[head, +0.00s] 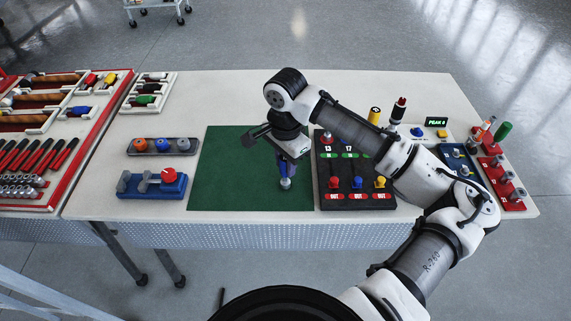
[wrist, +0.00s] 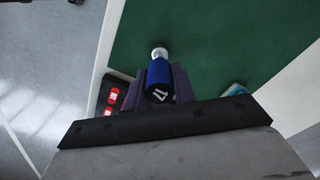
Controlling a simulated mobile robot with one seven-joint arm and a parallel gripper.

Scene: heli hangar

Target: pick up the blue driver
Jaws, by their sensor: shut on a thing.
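The blue driver (wrist: 158,75) is between the two dark fingers of my gripper (wrist: 157,88) in the wrist view, with its black end cap and white marking facing the camera and its silver end pointing away. In the head view my gripper (head: 290,152) is shut on the driver (head: 287,170) and holds it roughly upright, silver end down, over the right part of the green mat (head: 235,165). I cannot tell whether its lower end touches the mat. My fingers hide part of it.
A black board (head: 345,201) with red, blue and yellow pieces stands just right of the mat, partly hidden by my arm. Left are a blue fixture with a red knob (head: 168,175) and a grey tray (head: 163,153). Racks of tools (head: 491,168) stand at the right end.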

